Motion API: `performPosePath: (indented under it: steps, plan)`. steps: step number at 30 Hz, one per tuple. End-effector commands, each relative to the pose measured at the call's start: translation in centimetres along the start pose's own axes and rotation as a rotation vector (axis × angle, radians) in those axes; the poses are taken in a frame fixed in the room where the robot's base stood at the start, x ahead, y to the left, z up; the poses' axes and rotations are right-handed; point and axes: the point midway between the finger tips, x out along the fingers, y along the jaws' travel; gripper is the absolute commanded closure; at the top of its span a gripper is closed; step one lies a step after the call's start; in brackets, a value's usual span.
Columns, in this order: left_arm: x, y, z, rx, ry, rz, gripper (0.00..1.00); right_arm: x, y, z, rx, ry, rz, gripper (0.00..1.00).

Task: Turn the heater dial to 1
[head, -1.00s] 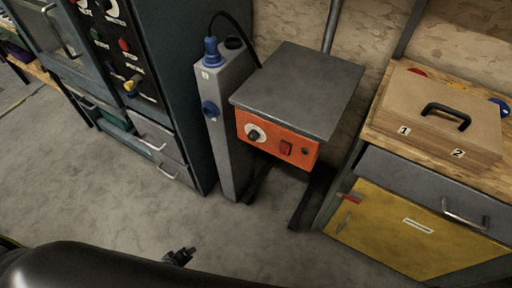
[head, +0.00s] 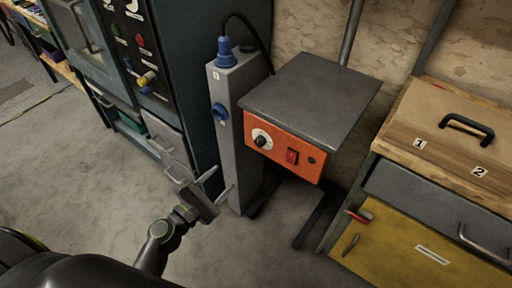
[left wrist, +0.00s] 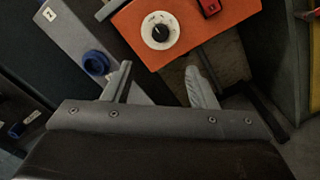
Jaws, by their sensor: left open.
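The heater is a grey-topped box (head: 312,95) with an orange front panel (head: 280,152). Its dial (head: 261,139) is a black knob on a white round scale at the panel's left, beside a red switch (head: 292,156). In the left wrist view the dial (left wrist: 160,31) shows at the top centre; its scale marks are too small to read. My left gripper (head: 218,184) is open and empty, below and left of the dial, in front of the grey post. In the left wrist view its fingers (left wrist: 161,82) are apart, below the dial and not touching it. My right gripper is not in view.
A grey post (head: 236,130) with a blue plug (head: 225,52) and blue socket (head: 220,112) stands just left of the heater. A dark cabinet with drawers (head: 170,145) is further left. A workbench with a yellow door (head: 400,235) is at right. The floor in front is clear.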

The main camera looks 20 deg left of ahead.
Motion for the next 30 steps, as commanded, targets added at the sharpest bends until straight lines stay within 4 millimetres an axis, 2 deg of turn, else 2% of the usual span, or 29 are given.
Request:
performPosePath:
  steps: [7,18,24,30]
  plan:
    - [5.0,0.2,0.3,0.0,-0.002,0.0,0.48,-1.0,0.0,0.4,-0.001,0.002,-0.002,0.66]
    - [12.3,0.0,0.1,0.001,0.0,-0.001,0.48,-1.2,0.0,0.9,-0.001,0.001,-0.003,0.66]
    - [14.9,-0.1,-0.1,0.002,0.001,-0.002,0.48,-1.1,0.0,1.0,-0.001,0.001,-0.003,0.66]
    - [16.0,-0.1,-0.1,0.003,0.002,-0.002,0.48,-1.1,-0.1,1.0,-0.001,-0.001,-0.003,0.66]
